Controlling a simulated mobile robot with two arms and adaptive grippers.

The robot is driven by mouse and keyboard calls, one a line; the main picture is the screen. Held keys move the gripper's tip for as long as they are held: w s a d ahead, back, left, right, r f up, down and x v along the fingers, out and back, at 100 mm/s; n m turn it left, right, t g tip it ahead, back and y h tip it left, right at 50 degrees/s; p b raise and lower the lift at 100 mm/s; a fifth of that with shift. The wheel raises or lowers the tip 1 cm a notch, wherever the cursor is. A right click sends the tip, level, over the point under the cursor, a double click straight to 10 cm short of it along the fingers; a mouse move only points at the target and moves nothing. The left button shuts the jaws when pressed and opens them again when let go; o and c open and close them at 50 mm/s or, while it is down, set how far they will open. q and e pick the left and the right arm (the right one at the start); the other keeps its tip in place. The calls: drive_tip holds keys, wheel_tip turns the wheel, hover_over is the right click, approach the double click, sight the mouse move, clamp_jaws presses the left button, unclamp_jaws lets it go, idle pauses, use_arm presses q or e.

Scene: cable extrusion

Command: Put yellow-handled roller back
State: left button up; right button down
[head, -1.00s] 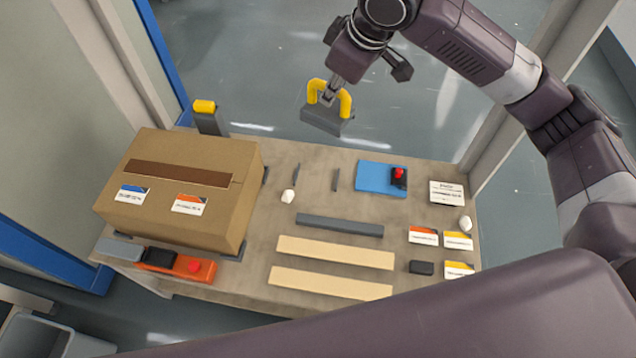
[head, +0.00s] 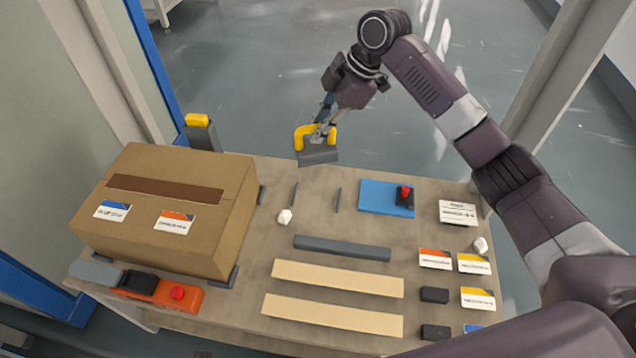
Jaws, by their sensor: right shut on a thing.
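My right gripper (head: 322,132) is shut on the yellow-handled roller (head: 317,156), which has a yellow U-shaped handle and a grey block below it. It holds the roller at the table's back edge, around the middle; its exact height above the table is hard to tell. Two thin dark uprights (head: 294,194) (head: 338,200) stand apart on the table just in front of the roller. My left gripper is not in view.
A cardboard box (head: 165,210) fills the table's left side, with a yellow-topped grey post (head: 200,136) behind it. A blue plate (head: 380,196) with a red-topped black part lies right. A dark bar (head: 342,248) and two pale strips (head: 337,278) (head: 332,315) lie in front.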

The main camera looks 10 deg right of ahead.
use_arm(q)
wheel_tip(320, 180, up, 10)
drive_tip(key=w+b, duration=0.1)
drive_tip(key=b, duration=0.1)
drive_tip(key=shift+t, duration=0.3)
use_arm(e)
wheel_tip(320, 180, down, 15)
drive_tip(key=shift+f, duration=0.2)
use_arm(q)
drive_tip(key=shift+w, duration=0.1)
use_arm(e)
drive_tip(key=shift+f, duration=0.6)
drive_tip(key=c, duration=1.9)
unclamp_jaws()
